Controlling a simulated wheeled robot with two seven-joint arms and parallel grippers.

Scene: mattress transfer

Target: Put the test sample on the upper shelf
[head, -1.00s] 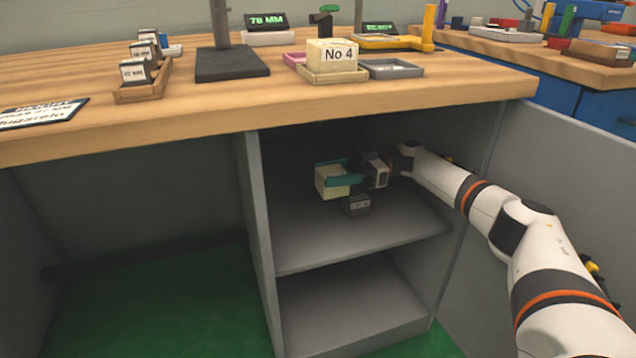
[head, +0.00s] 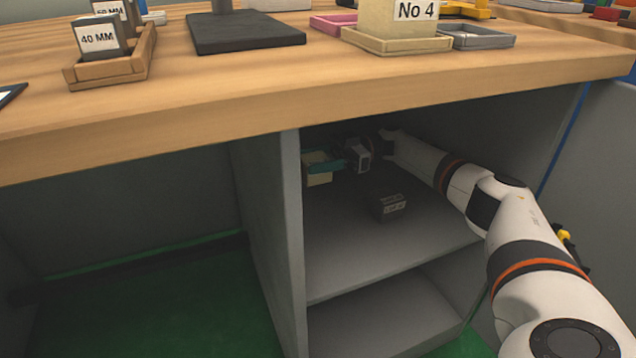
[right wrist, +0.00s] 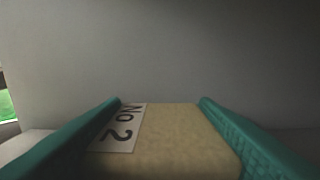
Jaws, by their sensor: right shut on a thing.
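The test sample, a cream foam block (head: 318,177), is inside the open cabinet over the upper shelf (head: 430,243), near the divider. Its label reads "No 2" in the right wrist view (right wrist: 165,140). My right gripper (head: 322,165) is shut on it, with one teal finger on either side of the block in the right wrist view (right wrist: 160,125). Whether the block touches the shelf is hard to tell. My left gripper is out of view.
A small dark labelled block (head: 390,206) sits on the upper shelf, right of the sample. The divider (head: 290,210) stands close on the left. The worktop (head: 330,85) overhangs the shelf and carries another block marked "No 4" (head: 400,20). The lower shelf (head: 385,320) looks empty.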

